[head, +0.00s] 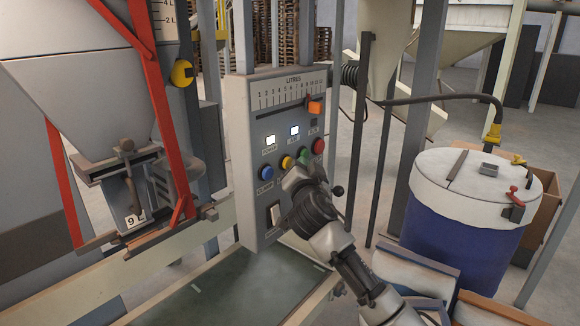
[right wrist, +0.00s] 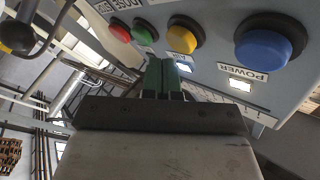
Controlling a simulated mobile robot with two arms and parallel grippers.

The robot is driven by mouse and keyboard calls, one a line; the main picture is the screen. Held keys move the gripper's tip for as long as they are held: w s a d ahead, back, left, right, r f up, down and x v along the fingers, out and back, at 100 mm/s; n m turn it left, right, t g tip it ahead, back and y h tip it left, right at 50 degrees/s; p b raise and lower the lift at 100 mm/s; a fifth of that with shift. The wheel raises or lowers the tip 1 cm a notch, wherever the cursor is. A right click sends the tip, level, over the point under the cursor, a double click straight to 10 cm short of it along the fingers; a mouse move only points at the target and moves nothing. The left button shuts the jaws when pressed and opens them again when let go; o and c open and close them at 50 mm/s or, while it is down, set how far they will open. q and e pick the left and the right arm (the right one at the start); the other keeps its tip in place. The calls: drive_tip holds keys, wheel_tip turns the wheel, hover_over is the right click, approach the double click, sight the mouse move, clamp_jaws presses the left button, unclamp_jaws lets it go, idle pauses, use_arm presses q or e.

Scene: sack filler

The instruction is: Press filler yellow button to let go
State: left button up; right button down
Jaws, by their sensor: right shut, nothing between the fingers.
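The filler's control panel (head: 250,205) is a grey upright box with a row of blue, yellow, green and red buttons. The yellow button (head: 287,162) is second from the left, just above my right gripper (head: 297,177). In the right wrist view my right gripper's green fingertips (right wrist: 165,72) are shut together and empty. The yellow button (right wrist: 185,36) shows beyond and slightly right of the tips, between the green button (right wrist: 145,32) and the blue button (right wrist: 270,42). Whether the tips touch the panel I cannot tell. My left gripper is not in view.
A hopper (head: 65,100) with red bars and a spout (head: 130,190) stands left.

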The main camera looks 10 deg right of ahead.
drive_tip(key=shift+w+a, duration=0.15)
drive_tip(key=shift+w, duration=0.05)
drive_tip(key=shift+w+a+b, duration=0.3)
drive_tip(key=shift+w+b, duration=0.05)
drive_tip(key=shift+b, duration=0.2)
idle(0.7)
drive_tip(key=shift+s+d, duration=0.6)
drive_tip(key=shift+s, duration=0.15)
drive_tip(key=s+d+p, duration=0.2)
drive_tip(key=s+d, duration=0.1)
drive_tip(key=s, duration=0.1)
drive_tip(key=shift+s+d, duration=0.35)
drive_tip(key=shift+s, duration=0.05)
idle(0.5)
